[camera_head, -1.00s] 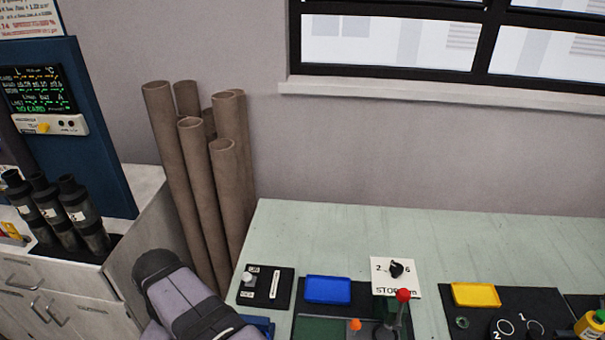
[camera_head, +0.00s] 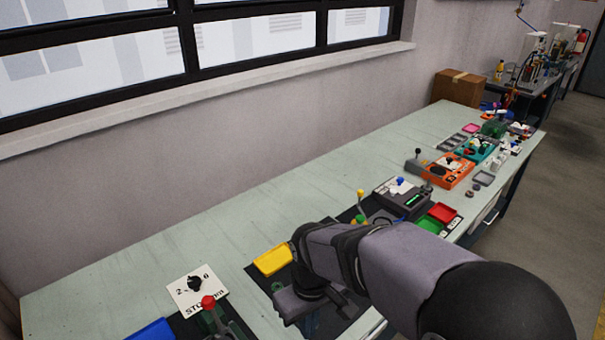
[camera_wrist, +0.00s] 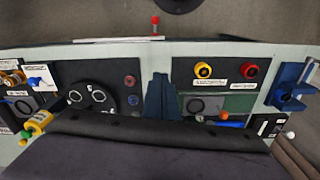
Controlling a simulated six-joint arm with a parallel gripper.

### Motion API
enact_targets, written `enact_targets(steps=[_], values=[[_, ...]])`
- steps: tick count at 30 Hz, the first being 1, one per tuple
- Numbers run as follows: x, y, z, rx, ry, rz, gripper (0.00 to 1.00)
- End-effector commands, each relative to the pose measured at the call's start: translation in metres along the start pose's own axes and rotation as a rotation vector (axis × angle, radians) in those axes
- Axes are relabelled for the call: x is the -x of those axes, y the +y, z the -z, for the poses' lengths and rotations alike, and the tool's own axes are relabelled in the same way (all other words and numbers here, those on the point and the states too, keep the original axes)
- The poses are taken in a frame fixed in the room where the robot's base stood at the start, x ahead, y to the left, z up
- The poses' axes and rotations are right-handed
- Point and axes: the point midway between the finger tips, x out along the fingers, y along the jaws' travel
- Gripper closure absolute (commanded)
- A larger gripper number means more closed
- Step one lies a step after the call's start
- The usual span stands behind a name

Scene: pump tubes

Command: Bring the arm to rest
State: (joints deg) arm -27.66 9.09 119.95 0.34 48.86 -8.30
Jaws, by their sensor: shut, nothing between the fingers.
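My arm reaches in from the lower right of the head view, bent over the bench. My gripper (camera_head: 290,303) is low over the dark mat, beside the yellow tray (camera_head: 272,261). It is seen from above and partly hidden by my wrist. In the wrist view, the dark fingers of my gripper (camera_wrist: 160,77) stand together in the middle, shut and empty. I cannot tell how high they are above the bench.
The pale green bench (camera_head: 110,285) runs along the wall under a window. A white switch card (camera_head: 198,290) and a red-knobbed lever (camera_head: 208,302) stand left of my gripper. A grey device (camera_head: 402,196) and an orange device (camera_head: 448,171) stand further right. The bench's back strip is clear.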

Motion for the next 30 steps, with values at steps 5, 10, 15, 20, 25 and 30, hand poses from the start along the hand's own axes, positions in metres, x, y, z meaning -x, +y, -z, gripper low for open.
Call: enact_targets(steps=[5,10,15,20,25,30], values=[[-0.009,0.06,-0.081,-0.316,-0.017,-0.008,1.0],[-0.018,0.078,-0.137,-0.517,-0.028,-0.012,1.0],[-0.023,0.081,-0.163,-0.611,-0.034,-0.012,1.0],[-0.024,0.081,-0.168,-0.63,-0.035,-0.012,1.0],[-0.024,0.081,-0.168,-0.627,-0.036,-0.012,1.0],[-0.024,0.081,-0.168,-0.626,-0.036,-0.012,1.0]])
